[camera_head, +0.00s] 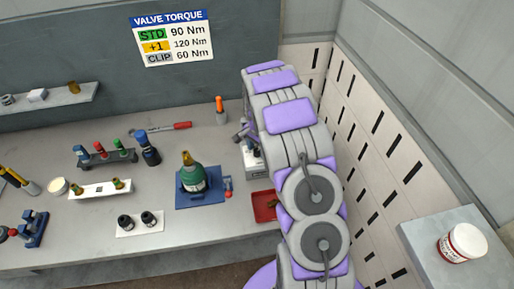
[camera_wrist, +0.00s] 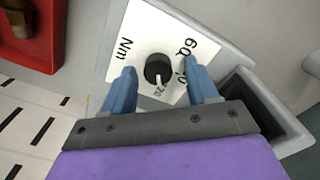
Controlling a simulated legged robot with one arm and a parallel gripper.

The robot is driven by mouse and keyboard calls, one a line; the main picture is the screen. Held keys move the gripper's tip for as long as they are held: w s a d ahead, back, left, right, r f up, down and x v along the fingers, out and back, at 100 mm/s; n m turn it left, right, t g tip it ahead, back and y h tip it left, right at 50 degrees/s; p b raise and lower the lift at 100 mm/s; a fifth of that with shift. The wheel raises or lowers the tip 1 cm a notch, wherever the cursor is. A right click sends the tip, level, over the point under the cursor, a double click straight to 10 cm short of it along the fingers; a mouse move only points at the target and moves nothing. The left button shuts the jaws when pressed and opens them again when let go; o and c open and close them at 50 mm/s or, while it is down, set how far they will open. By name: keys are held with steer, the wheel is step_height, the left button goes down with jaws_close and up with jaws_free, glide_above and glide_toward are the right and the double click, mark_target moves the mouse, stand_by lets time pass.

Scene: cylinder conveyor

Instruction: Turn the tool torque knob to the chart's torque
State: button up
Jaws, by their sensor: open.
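The torque knob (camera_wrist: 157,68) is a small black dial on a white plate (camera_wrist: 140,38) marked "Nm", "60" and, near its lower side, "20". A small light mark seems to show at the knob's lower edge, too small to read surely. My gripper (camera_wrist: 159,64) is open, one blue finger on each side of the knob; contact cannot be told. Part of the scale is hidden behind the right finger. In the head view, the chart (camera_head: 171,38) on the wall reads STD 90 Nm, +1 120 Nm, CLIP 60 Nm. The grey tool box (camera_head: 256,168) is partly behind my arm.
A red tray (camera_head: 264,198) lies beside the box. A dark green cylinder (camera_head: 191,178) with an orange top stands on a blue fixture (camera_head: 214,203). A white jar (camera_head: 462,243) sits at right.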

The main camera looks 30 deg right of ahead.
mark_target(257, 151)
steer(key=shift+r, duration=0.15)
step_height(257, 151, up, 17)
steer(key=shift+p, duration=0.4)
step_height(257, 151, down, 17)
steer(key=n+b, duration=0.4)
steer(key=n, duration=0.5)
steer(key=n+b, duration=0.4)
steer(key=n, duration=0.5)
steer(key=shift+f+n, duration=0.2)
steer(key=shift+n, duration=0.1)
steer(key=c, duration=1)
steer(key=shift+s+r+p, duration=0.1)
steer(key=shift+p, duration=0.2)
steer(key=shift+c, duration=0.2)
